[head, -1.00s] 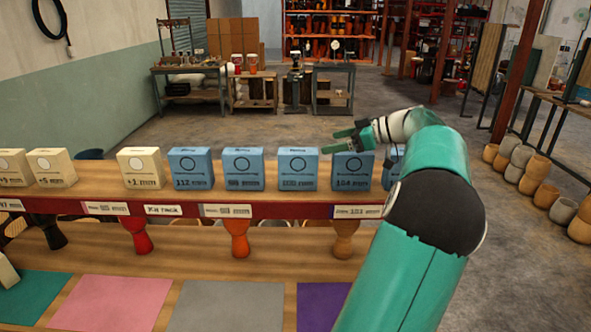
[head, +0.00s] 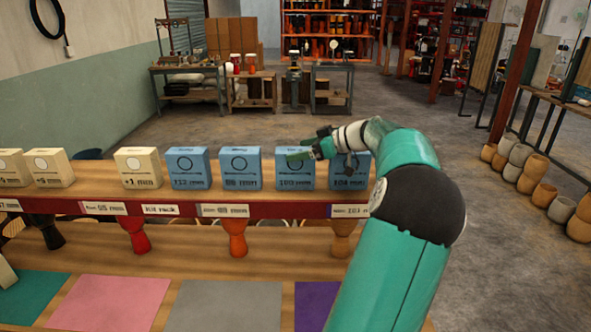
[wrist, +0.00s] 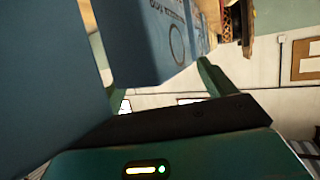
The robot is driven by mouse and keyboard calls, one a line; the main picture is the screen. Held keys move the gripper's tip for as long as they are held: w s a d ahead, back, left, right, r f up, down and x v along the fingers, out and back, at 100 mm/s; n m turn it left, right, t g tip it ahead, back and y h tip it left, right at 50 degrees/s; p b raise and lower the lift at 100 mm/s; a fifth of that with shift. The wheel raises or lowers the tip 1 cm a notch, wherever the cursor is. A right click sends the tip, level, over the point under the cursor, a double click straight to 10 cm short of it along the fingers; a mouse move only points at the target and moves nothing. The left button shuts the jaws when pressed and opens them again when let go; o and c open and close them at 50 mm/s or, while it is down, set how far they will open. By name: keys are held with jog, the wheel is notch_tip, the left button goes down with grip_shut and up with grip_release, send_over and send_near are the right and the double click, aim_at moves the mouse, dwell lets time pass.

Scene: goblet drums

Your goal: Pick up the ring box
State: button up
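Several ring boxes stand in a row on the raised wooden shelf, each with a printed ring and a size label. The blue ones are a 112-like box (head: 188,168), a second (head: 240,168), a third (head: 295,178) and one at the right end (head: 349,180). My gripper (head: 297,146) is at the top of the third blue box, with my wrist in front of the rightmost one. In the wrist view a blue box with a ring (wrist: 165,40) lies between two green fingers set apart. The fingers look open; contact with the box cannot be told.
Cream boxes (head: 138,168) stand farther left on the shelf (head: 105,190). Goblet drums (head: 237,238) hang below it. A lower counter holds pink (head: 110,300) and grey (head: 227,305) mats. Clay pots (head: 535,182) line the right wall. The floor behind is open.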

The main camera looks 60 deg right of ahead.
jog(key=c, duration=1.6)
jog(key=shift+c, duration=0.2)
